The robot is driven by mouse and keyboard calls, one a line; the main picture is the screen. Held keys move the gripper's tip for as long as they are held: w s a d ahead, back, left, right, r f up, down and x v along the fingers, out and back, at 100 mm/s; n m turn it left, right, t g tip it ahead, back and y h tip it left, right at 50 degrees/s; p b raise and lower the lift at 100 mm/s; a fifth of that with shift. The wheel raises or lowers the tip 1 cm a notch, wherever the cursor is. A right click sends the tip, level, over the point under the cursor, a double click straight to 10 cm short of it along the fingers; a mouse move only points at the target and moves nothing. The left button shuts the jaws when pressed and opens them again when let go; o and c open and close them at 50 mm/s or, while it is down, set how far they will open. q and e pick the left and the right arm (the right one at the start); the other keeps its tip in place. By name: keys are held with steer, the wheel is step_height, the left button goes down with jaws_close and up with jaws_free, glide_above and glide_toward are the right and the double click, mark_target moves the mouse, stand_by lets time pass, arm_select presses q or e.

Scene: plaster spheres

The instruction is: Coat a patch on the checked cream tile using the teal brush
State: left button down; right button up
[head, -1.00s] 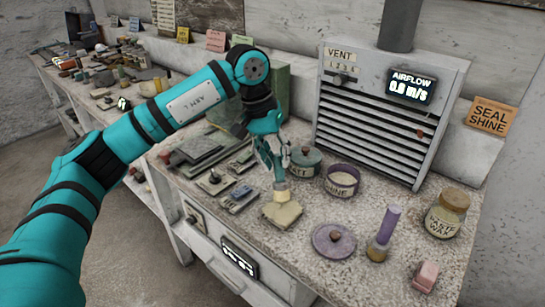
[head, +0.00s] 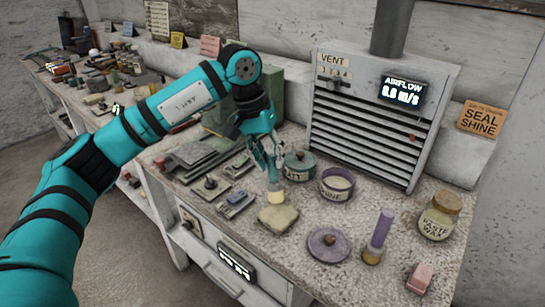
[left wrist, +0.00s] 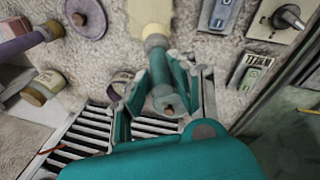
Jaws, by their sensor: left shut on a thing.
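My left gripper (head: 268,160) is shut on the teal brush (left wrist: 160,68), which points bristles down. Its pale cream bristles (head: 275,198) are at the back edge of the cream tile (head: 279,219); I cannot tell whether they touch it. The tile also shows in the left wrist view (left wrist: 149,12), just past the bristles. No checks can be made out on it at this size. The fingers hide part of the brush handle. My right gripper is in neither view.
Near the tile are a teal-lidded pot (head: 299,163), an open purple pot (head: 337,184) with pale contents, a purple lid (head: 330,244) and a purple-handled brush (head: 380,236). A paste wax jar (head: 439,217) and pink block (head: 420,278) are right. The vent (head: 365,130) stands behind.

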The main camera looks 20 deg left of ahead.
arm_select(q)
steer(key=shift+r+p, duration=0.9)
steer(key=shift+r, duration=0.35)
step_height(320, 180, up, 4)
steer(key=p, duration=0.3)
steer(key=shift+d+r, duration=0.1)
stand_by(0.7)
